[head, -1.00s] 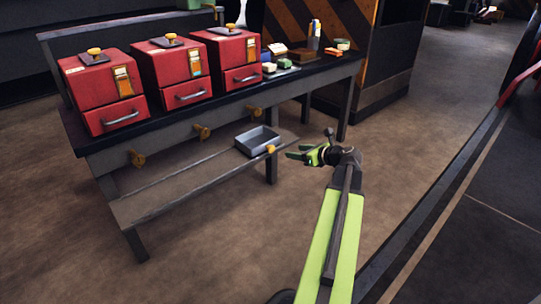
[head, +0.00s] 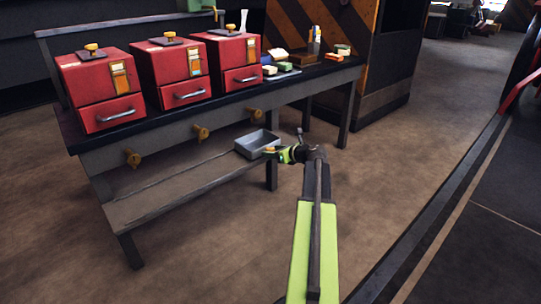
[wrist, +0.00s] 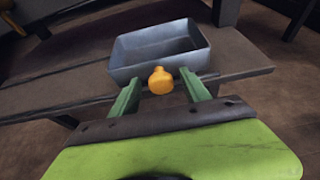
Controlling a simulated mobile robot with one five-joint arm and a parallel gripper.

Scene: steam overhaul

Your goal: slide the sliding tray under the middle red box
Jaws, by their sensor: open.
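The sliding tray (head: 258,146) is a grey open metal tray with a yellow-orange knob (wrist: 160,81) on its front. It sits at the right end of the lower shelf, below the right red box (head: 233,61). In the wrist view the tray (wrist: 150,65) looks empty. My gripper (wrist: 158,92) is open, with one green finger on each side of the knob; I cannot tell if they touch it. The middle red box (head: 179,73) stands on the bench top between the left red box (head: 98,90) and the right one.
The lower shelf (head: 165,193) is bare left of the tray. Yellow knobs (head: 200,132) stick out along the bench's front rail above the shelf. A bench leg (head: 271,172) stands near the tray. Small blocks and holders (head: 283,67) lie at the bench top's right end. The floor in front is clear.

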